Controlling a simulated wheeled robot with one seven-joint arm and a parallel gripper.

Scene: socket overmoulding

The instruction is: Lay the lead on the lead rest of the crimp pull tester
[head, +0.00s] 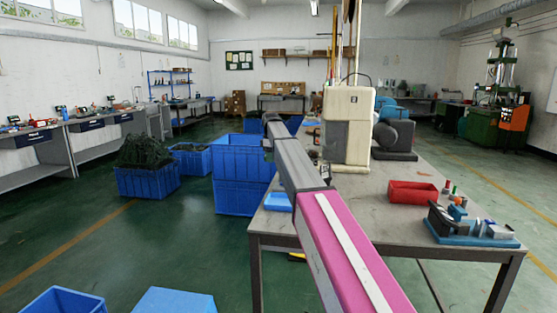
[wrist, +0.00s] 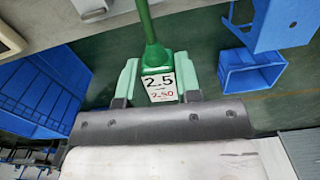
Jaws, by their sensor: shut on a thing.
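My gripper (wrist: 158,72) shows in the wrist view, shut on a green lead (wrist: 147,25). The lead has a thin green stem running up out of the picture. A white tag (wrist: 159,87) at its near end reads 2.5, with red figures below. Pale green finger parts stand on both sides of the tag. In the head view my arm reaches away over the table's left edge; the gripper and lead cannot be made out there. I cannot tell for sure which device is the crimp pull tester, and its lead rest is not distinguishable.
A grey table (head: 455,205) carries a cream machine (head: 348,125), a red bin (head: 413,193) and a blue-based fixture (head: 472,228). Blue crates (head: 243,160) stand on the floor left of it. Benches with small devices (head: 62,113) line the left wall. Green floor between is partly open.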

